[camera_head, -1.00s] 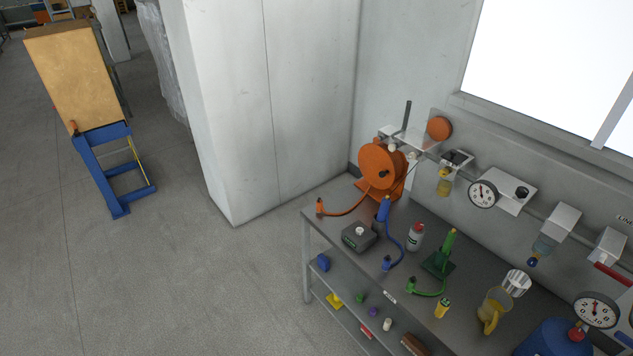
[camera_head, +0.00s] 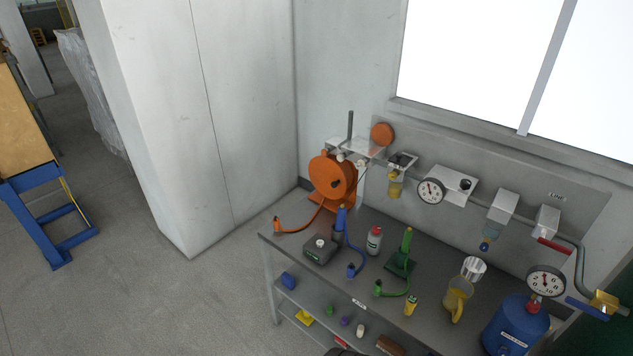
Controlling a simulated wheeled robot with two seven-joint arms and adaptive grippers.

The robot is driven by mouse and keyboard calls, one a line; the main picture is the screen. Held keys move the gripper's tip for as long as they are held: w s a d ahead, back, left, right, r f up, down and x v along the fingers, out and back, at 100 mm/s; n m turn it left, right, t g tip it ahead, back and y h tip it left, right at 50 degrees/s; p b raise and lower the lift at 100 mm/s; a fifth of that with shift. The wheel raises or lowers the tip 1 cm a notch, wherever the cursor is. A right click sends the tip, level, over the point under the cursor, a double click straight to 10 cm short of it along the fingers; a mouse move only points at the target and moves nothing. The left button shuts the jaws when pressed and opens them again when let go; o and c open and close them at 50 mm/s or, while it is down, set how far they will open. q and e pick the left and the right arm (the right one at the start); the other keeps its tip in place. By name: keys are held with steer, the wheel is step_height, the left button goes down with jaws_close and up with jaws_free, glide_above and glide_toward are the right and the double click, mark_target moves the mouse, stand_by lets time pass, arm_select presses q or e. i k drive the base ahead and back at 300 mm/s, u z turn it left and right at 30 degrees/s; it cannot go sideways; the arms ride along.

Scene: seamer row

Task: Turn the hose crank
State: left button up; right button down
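The orange hose reel (camera_head: 331,180) stands at the far left end of the grey workbench, below the wall piping. A small dark knob or handle shows on its round face; I cannot tell for sure that it is the crank. An orange hose (camera_head: 298,228) runs from the reel to an orange nozzle (camera_head: 277,225) at the bench's left edge.
The bench (camera_head: 400,333) also holds a grey box (camera_head: 320,250), a white bottle (camera_head: 374,240), a green pump (camera_head: 402,258), a yellow jug (camera_head: 457,299) and a blue tank (camera_head: 515,325). A white column (camera_head: 190,120) stands left of it. The floor (camera_head: 160,300) in front is clear.

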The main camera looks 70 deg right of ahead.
mark_target(332, 178)
steer(key=z, duration=0.25)
steer(key=i, duration=1.9)
steer(key=z, duration=1.25)
steer(key=i, duration=1)
steer(key=z, duration=1.1)
